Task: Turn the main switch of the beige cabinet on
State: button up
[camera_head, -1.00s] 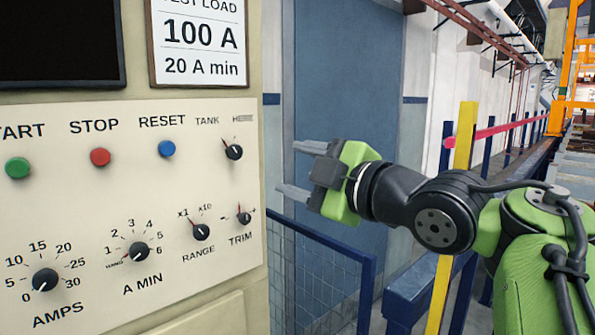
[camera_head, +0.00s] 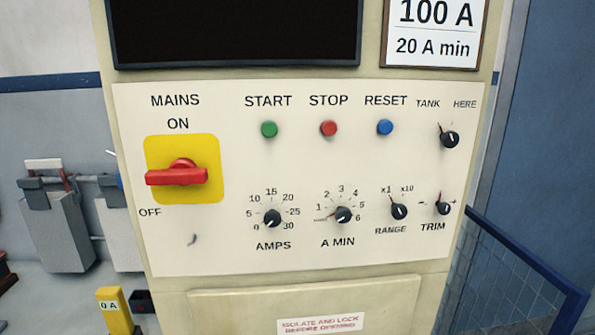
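The beige cabinet (camera_head: 230,283) stands in the middle of the head view, its pale control panel facing me. The main switch (camera_head: 178,175) is a red rotary handle on a yellow square plate at the panel's left. Its handle lies roughly horizontal, with its longer end to the left. The word ON is printed above the plate and OFF at its lower left, under the heading MAINS. My gripper is out of the view now.
Green start (camera_head: 269,129), red stop (camera_head: 328,128) and blue reset (camera_head: 385,127) buttons sit right of the switch, with several small knobs around them. A dark screen (camera_head: 235,30) is above. A blue mesh barrier (camera_head: 510,270) stands at the right.

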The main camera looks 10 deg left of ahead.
aim_at(182, 172)
jog(key=u, duration=1.55)
jog(key=k+j, duration=0.05)
jog(key=k, duration=0.05)
